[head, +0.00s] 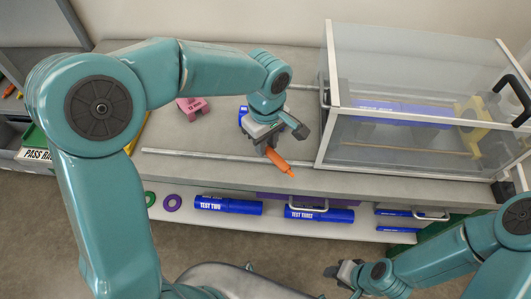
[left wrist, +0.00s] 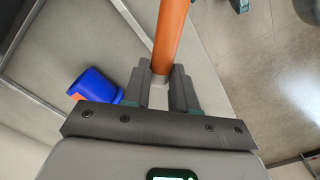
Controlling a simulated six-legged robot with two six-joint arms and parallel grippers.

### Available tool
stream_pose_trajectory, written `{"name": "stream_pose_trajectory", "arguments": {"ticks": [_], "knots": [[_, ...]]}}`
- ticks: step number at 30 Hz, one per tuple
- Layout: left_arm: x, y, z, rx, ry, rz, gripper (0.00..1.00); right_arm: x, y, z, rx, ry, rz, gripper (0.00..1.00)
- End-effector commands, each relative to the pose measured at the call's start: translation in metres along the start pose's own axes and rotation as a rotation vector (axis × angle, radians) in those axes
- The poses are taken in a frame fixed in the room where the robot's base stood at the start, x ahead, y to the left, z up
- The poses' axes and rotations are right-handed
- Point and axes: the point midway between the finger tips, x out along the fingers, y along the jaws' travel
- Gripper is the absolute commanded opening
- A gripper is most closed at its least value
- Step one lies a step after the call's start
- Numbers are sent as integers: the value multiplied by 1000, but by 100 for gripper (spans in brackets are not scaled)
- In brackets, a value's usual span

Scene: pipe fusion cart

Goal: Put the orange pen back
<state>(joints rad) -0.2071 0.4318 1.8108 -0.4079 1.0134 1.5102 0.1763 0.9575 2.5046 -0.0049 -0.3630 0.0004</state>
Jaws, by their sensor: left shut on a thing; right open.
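The orange pen (head: 282,163) is held in my left gripper (head: 270,149) above the front part of the cart top. In the left wrist view the orange pen (left wrist: 173,30) sticks out from between the fingers of my left gripper (left wrist: 162,82), which are shut on it. A blue cup-like object (head: 242,117) stands just behind my left gripper, mostly hidden by it. In the left wrist view this blue object (left wrist: 95,84) shows an orange patch at its left side. My right gripper (head: 343,274) is open at the lower middle, in front of the cart.
A clear box (head: 400,80) with a metal frame stands on the cart top at right. A pink block (head: 192,108) lies behind a metal rail (head: 215,155). A "PASS" bin (head: 38,154) is at left.

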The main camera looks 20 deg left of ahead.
Motion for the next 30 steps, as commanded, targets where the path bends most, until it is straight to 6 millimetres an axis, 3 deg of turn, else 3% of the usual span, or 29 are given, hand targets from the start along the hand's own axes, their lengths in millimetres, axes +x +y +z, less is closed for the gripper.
{"name": "stream_pose_trajectory", "arguments": {"ticks": [11,30], "knots": [[47,-2,0,0,-1,-1,0,-2,-1,0,0,0,0,43],[59,-1,-1,0,0,1,0,10,4,0,0,0,0,43]]}}
